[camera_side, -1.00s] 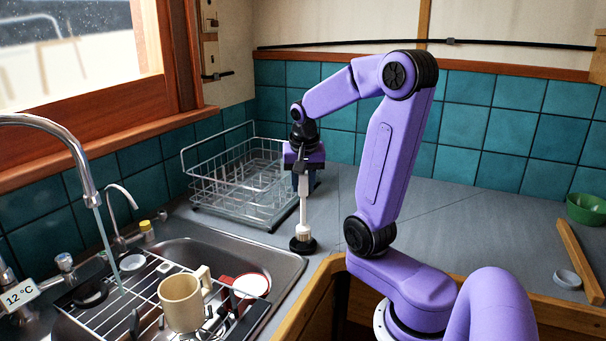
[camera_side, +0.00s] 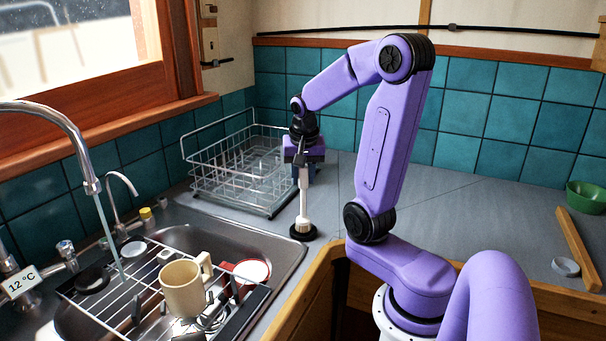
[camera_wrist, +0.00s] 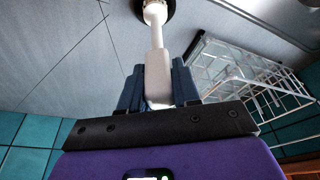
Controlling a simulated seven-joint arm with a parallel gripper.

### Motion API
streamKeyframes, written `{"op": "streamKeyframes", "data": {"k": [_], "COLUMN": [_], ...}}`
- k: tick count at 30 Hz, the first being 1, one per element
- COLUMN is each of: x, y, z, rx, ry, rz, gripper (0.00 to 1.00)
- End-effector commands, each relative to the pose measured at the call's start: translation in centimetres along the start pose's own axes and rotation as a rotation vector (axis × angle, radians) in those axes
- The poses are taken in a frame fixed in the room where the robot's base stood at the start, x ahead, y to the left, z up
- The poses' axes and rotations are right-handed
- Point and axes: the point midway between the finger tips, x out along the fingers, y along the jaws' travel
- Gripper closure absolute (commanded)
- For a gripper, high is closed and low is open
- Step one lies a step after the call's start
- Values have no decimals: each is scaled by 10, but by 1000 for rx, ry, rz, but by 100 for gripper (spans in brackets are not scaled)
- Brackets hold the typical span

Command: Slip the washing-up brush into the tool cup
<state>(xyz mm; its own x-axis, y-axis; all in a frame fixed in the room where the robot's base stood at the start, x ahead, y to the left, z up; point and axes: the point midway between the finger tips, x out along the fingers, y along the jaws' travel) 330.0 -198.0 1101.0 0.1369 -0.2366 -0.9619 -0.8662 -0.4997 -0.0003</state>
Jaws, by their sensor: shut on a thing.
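My gripper (camera_side: 303,165) is shut on the pale handle of the washing-up brush (camera_side: 305,192), pointing down beside the dish rack; both jaws (camera_wrist: 158,88) flank the handle in the wrist view. The brush (camera_wrist: 157,38) is close to upright and widens into a white lower part. A dark round piece (camera_side: 303,231) surrounds or sits under its lower end, low at the counter by the sink corner; it also shows in the wrist view (camera_wrist: 170,8), cut off by the edge. I cannot tell whether this piece is the tool cup or the brush head.
A wire dish rack (camera_side: 235,178) stands left of my gripper. The sink (camera_side: 285,248) at front left holds a wire grid, a cream mug (camera_side: 182,288) and a red-and-white item (camera_side: 252,270). A green bowl (camera_side: 586,196) is far right. The counter behind my arm is clear.

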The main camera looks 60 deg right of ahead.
Motion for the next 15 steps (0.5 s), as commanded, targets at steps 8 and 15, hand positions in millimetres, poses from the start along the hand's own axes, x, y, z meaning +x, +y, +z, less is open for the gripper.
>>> {"op": "streamKeyframes", "data": {"k": [8,15], "x": [6,11], "y": [0,0], "z": [2,3], "rx": [0,-1], "ry": [0,0], "rz": [1,1], "gripper": [100,100]}}
